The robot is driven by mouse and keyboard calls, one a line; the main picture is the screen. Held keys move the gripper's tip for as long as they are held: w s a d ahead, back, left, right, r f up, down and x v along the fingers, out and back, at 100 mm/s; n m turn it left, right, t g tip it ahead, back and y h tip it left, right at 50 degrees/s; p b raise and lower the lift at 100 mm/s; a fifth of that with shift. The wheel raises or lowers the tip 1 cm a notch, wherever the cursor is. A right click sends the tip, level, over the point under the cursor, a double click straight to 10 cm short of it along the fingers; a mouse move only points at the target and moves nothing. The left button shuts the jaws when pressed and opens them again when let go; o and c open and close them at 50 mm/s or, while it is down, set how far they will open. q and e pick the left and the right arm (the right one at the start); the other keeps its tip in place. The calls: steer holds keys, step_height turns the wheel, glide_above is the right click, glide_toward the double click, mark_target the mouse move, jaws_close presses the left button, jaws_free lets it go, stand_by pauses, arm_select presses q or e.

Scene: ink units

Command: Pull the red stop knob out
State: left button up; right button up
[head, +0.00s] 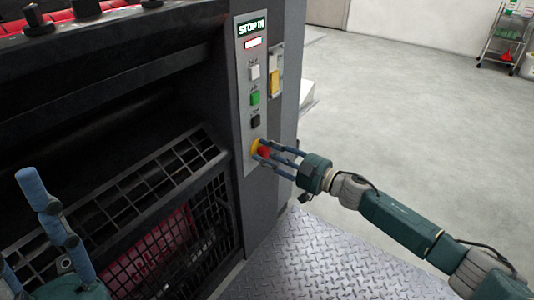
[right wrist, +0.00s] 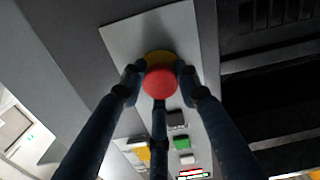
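The red stop knob (head: 264,152) sits on a yellow base (head: 255,146) at the bottom of the grey control panel (head: 243,86). In the right wrist view the round red knob (right wrist: 160,82) faces me, with the yellow base (right wrist: 158,57) behind it. My right gripper (head: 266,154) has its blue fingers closed around the knob, one on each side and one at the lower edge in the wrist view. The fingertips appear to touch its sides. My left gripper (head: 38,235) is at the lower left, fingers spread, apparently empty.
White (head: 254,72), green (head: 255,98) and black (head: 255,121) buttons sit above the knob. A dark machine with a mesh guard (head: 170,230) fills the left. Diamond-plate flooring (head: 310,260) lies below. A wire cart (head: 505,38) stands far off across open floor.

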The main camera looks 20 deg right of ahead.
steer(key=shift+f, duration=0.1)
jaws_close()
steer(key=shift+s+d+p, duration=0.3)
steer(key=shift+s+p, duration=0.1)
steer(key=shift+p, duration=0.4)
steer(key=shift+s+d+p, duration=0.2)
steer(key=shift+s+p, duration=0.1)
steer(key=shift+f, duration=0.1)
steer(key=o, duration=1)
jaws_free()
steer(key=shift+o, duration=0.9)
steer(key=shift+s+d, duration=0.1)
steer(key=v, duration=1.2)
